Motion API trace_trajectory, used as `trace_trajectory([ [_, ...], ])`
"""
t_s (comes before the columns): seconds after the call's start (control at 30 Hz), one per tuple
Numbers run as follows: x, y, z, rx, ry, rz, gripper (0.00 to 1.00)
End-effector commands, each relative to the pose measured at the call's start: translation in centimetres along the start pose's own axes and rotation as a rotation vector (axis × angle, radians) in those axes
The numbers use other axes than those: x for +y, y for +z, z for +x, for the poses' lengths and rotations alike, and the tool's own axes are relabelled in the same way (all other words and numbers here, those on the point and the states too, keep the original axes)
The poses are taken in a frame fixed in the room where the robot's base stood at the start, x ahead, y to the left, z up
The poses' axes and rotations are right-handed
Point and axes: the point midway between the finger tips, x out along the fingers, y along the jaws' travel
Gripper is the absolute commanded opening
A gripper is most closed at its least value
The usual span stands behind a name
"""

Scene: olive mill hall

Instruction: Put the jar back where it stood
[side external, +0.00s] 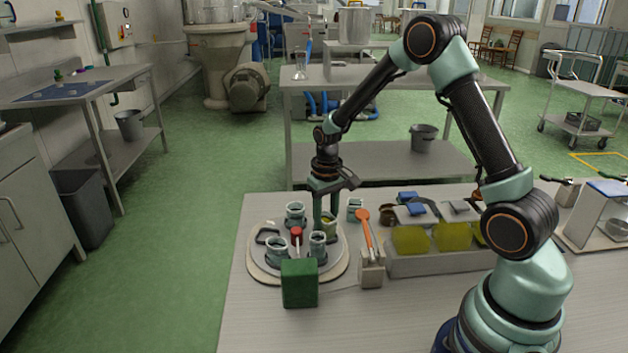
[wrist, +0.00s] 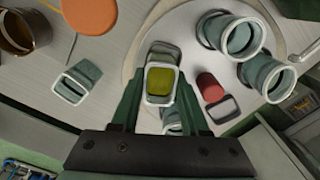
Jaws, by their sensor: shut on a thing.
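My gripper (side external: 320,222) points down over the right part of a round turntable-like tray (side external: 336,262). It is shut on a square, pale-rimmed jar (wrist: 160,84) with yellow-green contents, which shows partly behind the fingers in the side view (side external: 329,226). In the wrist view a square collar (wrist: 166,48) shows just beyond the held jar; I cannot tell whether the jar touches it. Another square collar (wrist: 222,108) is empty. Two round-mouthed jars (wrist: 238,36) (wrist: 267,78) and one partly hidden jar (wrist: 174,122) also stand on the tray.
A red knob (side external: 296,235) rises mid-tray. A green block (side external: 299,283) stands at the tray's front. A small grey-green jar (side external: 354,209) and an orange spoon-like tool (side external: 367,235) on a stand are to the right, beside a grey bin (side external: 410,265) with yellow blocks.

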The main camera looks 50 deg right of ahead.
Motion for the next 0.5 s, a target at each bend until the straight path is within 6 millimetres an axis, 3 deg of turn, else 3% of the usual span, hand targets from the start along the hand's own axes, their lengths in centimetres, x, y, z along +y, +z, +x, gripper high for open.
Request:
trace_trajectory([
  [0.5,0.0,-0.1,-4.0,0.003,0.000,0.000,0.03],
])
